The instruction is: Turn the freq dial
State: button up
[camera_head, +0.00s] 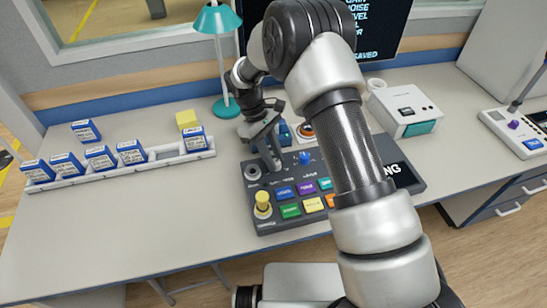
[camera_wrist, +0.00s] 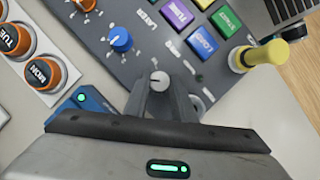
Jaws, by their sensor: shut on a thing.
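A dark control panel (camera_head: 345,205) lies on the desk, with knobs and coloured buttons. In the wrist view, a small grey dial (camera_wrist: 160,81) with a light pointer sits on the panel (camera_wrist: 140,62) between the fingertips of my gripper (camera_wrist: 160,88). The fingers are closed on its sides. Its label is not legible, so I cannot confirm by text that it is the freq dial. A blue dial (camera_wrist: 120,40) sits beside it, also seen in the head view (camera_head: 305,158). In the head view my gripper (camera_head: 270,160) points down at the panel's left part and hides the grey dial.
A yellow-topped knob (camera_head: 263,203) stands at the panel's front left. Orange day-marked knobs (camera_wrist: 45,75) are near the gripper. A teal lamp (camera_head: 222,60) stands behind. A rack (camera_head: 100,172) with several blue boxes is at left. The desk front left is clear.

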jog(key=shift+m, duration=0.4)
jog(key=o, duration=1.1)
jog(key=shift+c, duration=0.2)
jog(key=p+v, duration=0.1)
jog(key=v, duration=1.6)
jog(key=shift+w+r, duration=0.15)
jog(key=shift+r, duration=0.15)
jog(key=shift+d, duration=0.15)
